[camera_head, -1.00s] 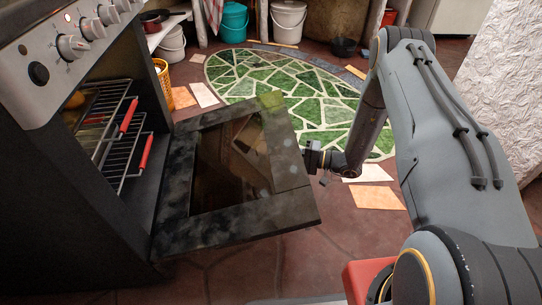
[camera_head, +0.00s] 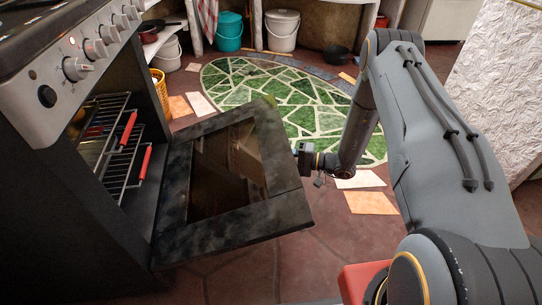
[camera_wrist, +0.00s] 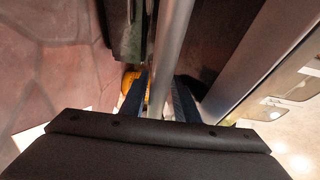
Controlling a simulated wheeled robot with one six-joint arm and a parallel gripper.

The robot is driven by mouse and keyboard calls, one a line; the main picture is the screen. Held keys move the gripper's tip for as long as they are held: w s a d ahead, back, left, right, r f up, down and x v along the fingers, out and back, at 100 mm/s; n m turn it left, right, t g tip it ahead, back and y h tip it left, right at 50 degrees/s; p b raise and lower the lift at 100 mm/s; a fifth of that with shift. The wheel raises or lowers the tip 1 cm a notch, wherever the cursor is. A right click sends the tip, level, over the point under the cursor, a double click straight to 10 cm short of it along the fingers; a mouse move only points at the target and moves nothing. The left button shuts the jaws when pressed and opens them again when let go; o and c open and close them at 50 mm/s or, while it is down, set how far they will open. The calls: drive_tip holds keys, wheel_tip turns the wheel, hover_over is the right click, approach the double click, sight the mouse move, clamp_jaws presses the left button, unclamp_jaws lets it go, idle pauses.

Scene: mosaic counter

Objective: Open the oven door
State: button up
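The oven (camera_head: 88,190) stands at the left, its front facing right. Its dark glass-paned door (camera_head: 245,218) is swung well out and down from the opening, sloping with its free edge to the right. My gripper (camera_head: 303,150) is at the door's outer edge in the head view, where its fingers are too small to make out. In the wrist view, a round metal bar, the door handle (camera_wrist: 172,45), runs between the two dark fingers of my gripper (camera_wrist: 160,100), which sit close on both sides of it.
Wire racks with red grips (camera_head: 128,128) show inside the oven. A yellow basket (camera_head: 160,92) stands just behind it. A green mosaic rug (camera_head: 300,95) and loose tiles (camera_head: 370,202) lie flat on the floor. A textured white wall (camera_head: 500,100) stands at the right.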

drive_tip(key=shift+d+r, duration=0.1)
drive_tip(key=shift+r, duration=0.05)
drive_tip(key=p+v, duration=0.2)
drive_tip(key=v, duration=0.5)
drive_tip(key=shift+d, duration=0.3)
drive_tip(key=v, duration=0.9)
drive_tip(key=shift+p, duration=0.45)
drive_tip(key=shift+s+a+r, duration=0.1)
idle(0.7)
